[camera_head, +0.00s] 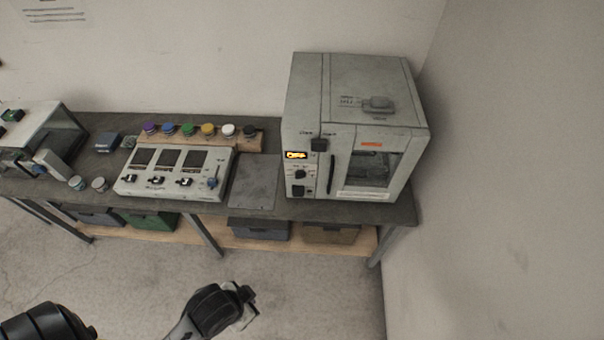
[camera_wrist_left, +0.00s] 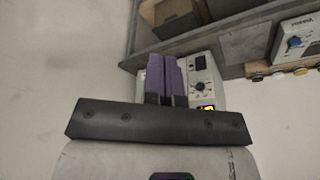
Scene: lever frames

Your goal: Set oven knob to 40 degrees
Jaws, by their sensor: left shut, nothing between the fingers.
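The oven (camera_head: 306,100) is a grey box at the right end of the bench. Its black round knob (camera_head: 300,174) sits on the front panel, below a lit orange display (camera_head: 296,154); the digits are too small to read. In the left wrist view the knob (camera_wrist_left: 197,87) and display (camera_wrist_left: 206,107) show upside down, right of my fingers. My left gripper (camera_head: 250,310) is in front of the bench, below and left of the oven, apart from the knob. Its purple fingers (camera_wrist_left: 166,75) are shut and empty. My right gripper is not in view.
Left of the oven are a flat grey plate (camera_head: 252,186), a control panel with switches (camera_head: 180,190) and a row of coloured knobs (camera_head: 208,130). Bins (camera_head: 258,229) stand on the shelf below. A wall is close on the oven's right. The floor before the bench is clear.

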